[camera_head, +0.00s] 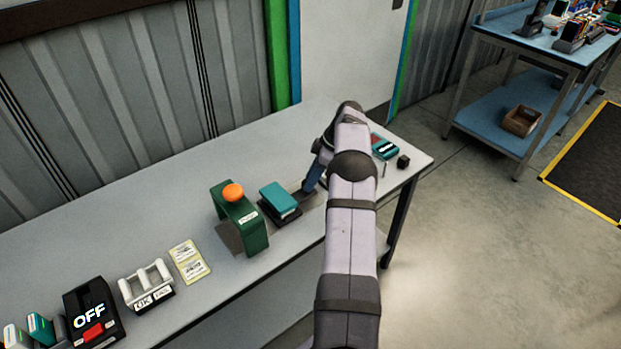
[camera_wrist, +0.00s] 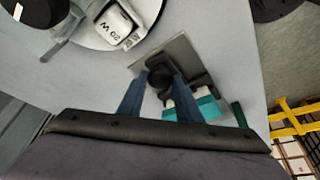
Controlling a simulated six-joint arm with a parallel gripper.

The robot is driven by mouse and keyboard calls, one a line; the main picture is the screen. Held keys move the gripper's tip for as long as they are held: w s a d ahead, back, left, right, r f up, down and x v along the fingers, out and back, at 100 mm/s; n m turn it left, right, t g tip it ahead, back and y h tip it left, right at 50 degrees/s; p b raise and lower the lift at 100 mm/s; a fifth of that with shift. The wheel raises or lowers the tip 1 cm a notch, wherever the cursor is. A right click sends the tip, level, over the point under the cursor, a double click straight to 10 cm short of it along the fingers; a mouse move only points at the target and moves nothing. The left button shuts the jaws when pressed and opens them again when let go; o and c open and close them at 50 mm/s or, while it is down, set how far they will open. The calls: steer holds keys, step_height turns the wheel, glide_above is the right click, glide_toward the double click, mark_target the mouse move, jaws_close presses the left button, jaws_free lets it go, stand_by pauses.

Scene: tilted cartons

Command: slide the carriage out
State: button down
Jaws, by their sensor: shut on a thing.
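The carriage carries a teal block (camera_head: 281,198) on a dark base and stands on the grey bench beside a green frame. The teal block also shows in the wrist view (camera_wrist: 205,107), partly hidden behind my fingers. My gripper (camera_head: 309,187) is at the carriage's right side in the head view, with its blue fingers pointing down. In the wrist view, my gripper (camera_wrist: 160,82) is shut on a dark round knob (camera_wrist: 159,75) above a grey plate (camera_wrist: 183,49). How the knob joins the carriage is partly hidden.
The green frame (camera_head: 254,237) with an orange button (camera_head: 233,193) stands just left of the carriage. Farther left are a label card (camera_head: 190,262), a white rack (camera_head: 137,290) and a black OFF box (camera_head: 93,312). A white block (camera_wrist: 117,22) is near my gripper.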

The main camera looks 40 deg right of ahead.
steer(key=c, duration=1.3)
jaws_free()
steer(key=shift+d+r, duration=0.1)
steer(key=shift+d, duration=0.25)
steer(key=shift+a, duration=0.1)
steer(key=b+v, duration=0.1)
steer(key=v, duration=0.6)
steer(key=shift+r, duration=0.15)
